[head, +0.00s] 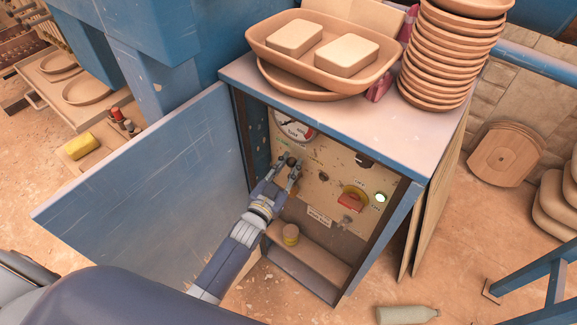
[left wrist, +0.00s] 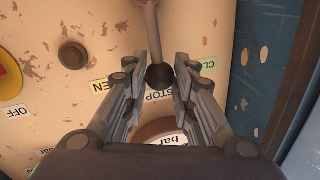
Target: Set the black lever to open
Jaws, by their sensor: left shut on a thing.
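The black lever has a grey shaft and a round black knob, seen in the left wrist view (left wrist: 160,77) and small in the head view (head: 291,160). In the left wrist view the knob lies beside the STOP label (left wrist: 158,95), between the partly readable OPEN label (left wrist: 112,86) on the left and CLOSE label (left wrist: 209,65) on the right. These labels appear upside down. My left gripper (head: 288,170) is shut on the lever at its knob, one finger on each side. My right gripper is not in view.
The panel sits inside a blue cabinet, its door (head: 150,185) swung open to the left. A pressure gauge (head: 293,126) is above the lever; a red-and-yellow switch (head: 352,199) and a lit button (head: 380,198) are to the right. Trays (head: 320,65) and stacked bowls (head: 440,65) stand on top.

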